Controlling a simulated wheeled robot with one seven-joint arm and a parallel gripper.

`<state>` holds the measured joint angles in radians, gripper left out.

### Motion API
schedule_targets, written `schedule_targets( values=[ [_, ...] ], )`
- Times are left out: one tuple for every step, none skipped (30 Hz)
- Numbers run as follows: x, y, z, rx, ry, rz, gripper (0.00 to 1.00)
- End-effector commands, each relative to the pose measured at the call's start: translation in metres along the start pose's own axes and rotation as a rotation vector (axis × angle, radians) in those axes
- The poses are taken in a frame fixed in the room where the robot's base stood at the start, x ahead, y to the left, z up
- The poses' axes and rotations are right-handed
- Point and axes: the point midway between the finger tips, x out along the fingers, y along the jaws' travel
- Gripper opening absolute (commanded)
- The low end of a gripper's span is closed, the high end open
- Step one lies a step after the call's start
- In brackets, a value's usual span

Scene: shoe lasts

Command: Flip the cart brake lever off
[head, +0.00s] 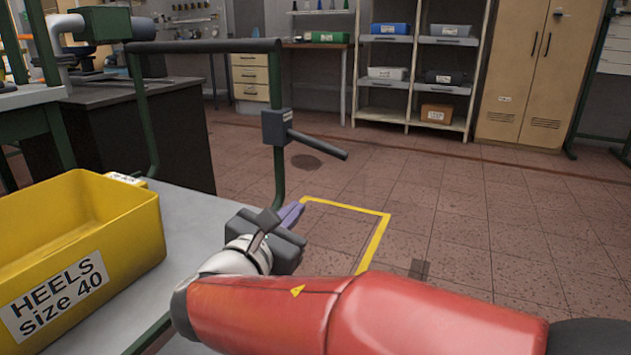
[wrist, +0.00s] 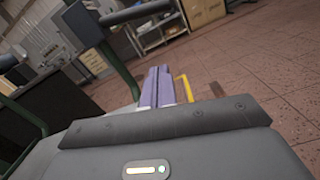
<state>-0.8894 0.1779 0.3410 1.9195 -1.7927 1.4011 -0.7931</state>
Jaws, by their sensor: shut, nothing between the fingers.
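The brake lever (head: 318,145) is a dark bar sticking out to the right and slightly down from a grey box (head: 277,127) on the cart's green upright post. It also shows at the upper left of the wrist view (wrist: 137,13), with its box (wrist: 80,24) beside it. My gripper (head: 293,214) is below the lever, apart from it, near the foot of the post. Its purple fingers, also in the wrist view (wrist: 157,86), are together with nothing between them. The cart's grey top (head: 190,205) lies to the left of my gripper.
A yellow crate (head: 110,215) labelled "HEELS size 40" stands on the cart top at left. A yellow outline (head: 345,207) marks the floor. Shelves (head: 412,70) and a tan cabinet (head: 540,75) stand far behind. The floor at right is open.

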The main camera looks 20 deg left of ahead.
Motion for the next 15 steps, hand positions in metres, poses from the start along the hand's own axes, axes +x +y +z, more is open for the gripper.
schedule_targets(
  values=[
    [0.005,-0.001,-0.001,0.0,-0.001,-0.003,0.0],
    [0.009,-0.001,-0.001,0.0,0.0,-0.004,0.0],
    [0.015,-0.002,-0.001,-0.001,0.0,-0.005,0.0],
    [0.02,-0.002,-0.001,-0.001,0.0,-0.006,0.0],
    [0.025,-0.002,-0.001,0.0,-0.001,-0.006,0.0],
    [0.033,-0.002,-0.001,0.0,0.0,-0.005,0.0],
    [0.04,-0.002,-0.001,0.0,-0.001,-0.006,0.0],
    [0.047,-0.002,-0.001,0.001,0.0,-0.007,0.0],
    [0.056,-0.002,-0.001,0.001,-0.001,-0.007,0.0],
    [0.062,-0.002,-0.002,0.001,0.0,-0.006,0.0],
    [0.069,-0.002,-0.001,0.001,-0.001,-0.006,0.0],
    [0.077,-0.002,-0.001,0.001,-0.001,-0.006,0.0],
    [0.084,-0.002,-0.001,0.001,0.0,-0.006,0.0],
    [0.09,-0.002,-0.001,0.001,0.0,-0.006,0.0],
    [0.098,-0.002,-0.001,0.0,0.0,-0.005,0.0]
  ],
)
